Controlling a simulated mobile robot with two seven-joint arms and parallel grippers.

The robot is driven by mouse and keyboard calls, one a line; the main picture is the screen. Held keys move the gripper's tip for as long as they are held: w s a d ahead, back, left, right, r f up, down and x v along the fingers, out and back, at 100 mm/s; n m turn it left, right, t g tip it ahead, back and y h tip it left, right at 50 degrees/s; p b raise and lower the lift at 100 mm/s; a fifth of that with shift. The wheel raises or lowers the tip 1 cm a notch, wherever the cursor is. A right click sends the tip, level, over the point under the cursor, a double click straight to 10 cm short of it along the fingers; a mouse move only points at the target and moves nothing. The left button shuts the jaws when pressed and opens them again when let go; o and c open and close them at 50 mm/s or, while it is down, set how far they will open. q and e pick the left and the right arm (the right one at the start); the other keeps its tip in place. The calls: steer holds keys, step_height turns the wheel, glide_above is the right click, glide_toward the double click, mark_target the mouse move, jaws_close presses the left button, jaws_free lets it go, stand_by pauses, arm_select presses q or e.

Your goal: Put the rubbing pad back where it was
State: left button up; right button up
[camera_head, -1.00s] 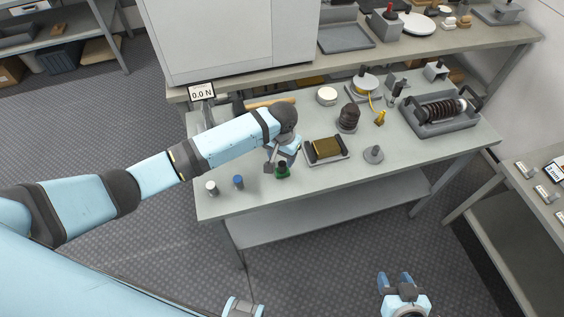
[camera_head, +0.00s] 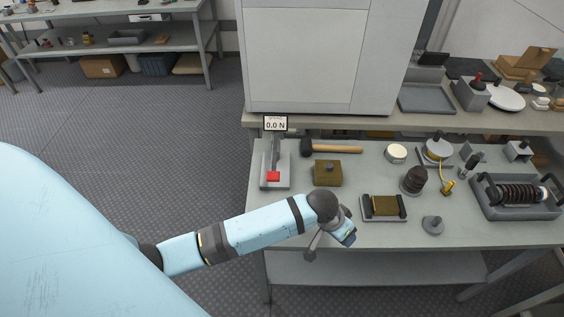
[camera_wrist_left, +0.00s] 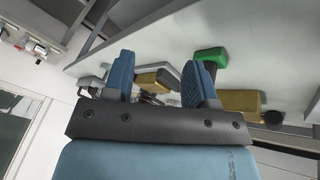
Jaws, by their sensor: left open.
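Two olive-gold blocks could be the rubbing pad; I cannot tell which one is meant. One block with a dark knob on top (camera_head: 328,172) stands on the table beside the force gauge stand. The other block (camera_head: 383,206) lies between the dark ends of a small grey holder. My left gripper (camera_head: 330,240) is open and empty at the table's front edge, nearer the front than both blocks. In the left wrist view its blue fingers (camera_wrist_left: 162,70) are spread. The knobbed block (camera_wrist_left: 240,101) and the block in the holder (camera_wrist_left: 153,78) also show there. My right gripper is out of view.
The force gauge stand (camera_head: 276,183) has a red pad and a 0.0 N display. A green item (camera_wrist_left: 211,57) shows in the wrist view.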

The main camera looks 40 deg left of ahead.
arm_select(q)
steer(key=s+a+f+t, duration=0.1)
steer(key=s+a+t, duration=0.2)
steer(key=s, duration=0.5)
steer(key=s+a+f+t, duration=0.1)
steer(key=s+a+t, duration=0.3)
steer(key=s, duration=0.5)
steer(key=shift+a+t, duration=0.3)
steer(key=shift+s+f, duration=0.1)
step_height(320, 180, up, 4)
steer(key=p, duration=0.4)
steer(key=shift+a+f+y, duration=0.1)
steer(key=shift+a+y, duration=0.05)
steer(key=shift+y, duration=0.15)
